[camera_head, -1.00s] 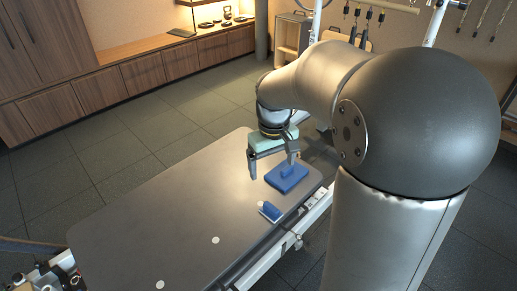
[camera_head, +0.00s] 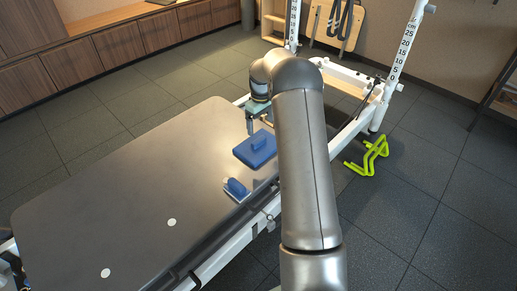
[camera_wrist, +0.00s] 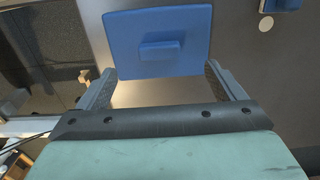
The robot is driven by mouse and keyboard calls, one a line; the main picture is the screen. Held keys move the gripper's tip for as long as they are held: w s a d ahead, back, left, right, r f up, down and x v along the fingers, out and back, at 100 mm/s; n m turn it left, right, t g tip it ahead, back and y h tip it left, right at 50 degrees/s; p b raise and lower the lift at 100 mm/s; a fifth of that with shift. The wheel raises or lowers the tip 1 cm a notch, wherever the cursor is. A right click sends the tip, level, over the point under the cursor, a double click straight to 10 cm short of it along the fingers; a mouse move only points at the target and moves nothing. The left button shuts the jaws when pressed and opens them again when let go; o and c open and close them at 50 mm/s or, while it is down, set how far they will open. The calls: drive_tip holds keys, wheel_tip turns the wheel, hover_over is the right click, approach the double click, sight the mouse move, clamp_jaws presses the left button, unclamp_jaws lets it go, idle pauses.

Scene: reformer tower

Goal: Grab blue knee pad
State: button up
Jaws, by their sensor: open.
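The blue knee pad (camera_head: 256,149) is a flat slab with a small raised block on top. It lies near the far right corner of the grey table top in the head view. The pad fills the upper middle of the wrist view (camera_wrist: 158,22), with its block facing up. My gripper (camera_wrist: 159,73) is open and empty. Its two fingers point toward the pad's near edge, one toward each side; I cannot tell whether they touch it. In the head view my gripper (camera_head: 256,122) is just beyond the pad, partly hidden by my arm.
A smaller blue object (camera_head: 237,187) lies on the grey table top (camera_head: 120,200), near the right edge. White round spots mark the table. A white frame with scaled posts (camera_head: 407,40) stands behind. A lime-green stand (camera_head: 368,156) is on the floor at right.

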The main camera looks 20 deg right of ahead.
sight(260, 141)
drive_tip(key=f, duration=0.6)
drive_tip(key=f+b, duration=0.1)
drive_tip(key=f, duration=0.2)
drive_tip(key=shift+w+f, duration=0.25)
drive_tip(key=shift+f, duration=0.15)
drive_tip(key=c, duration=1.1)
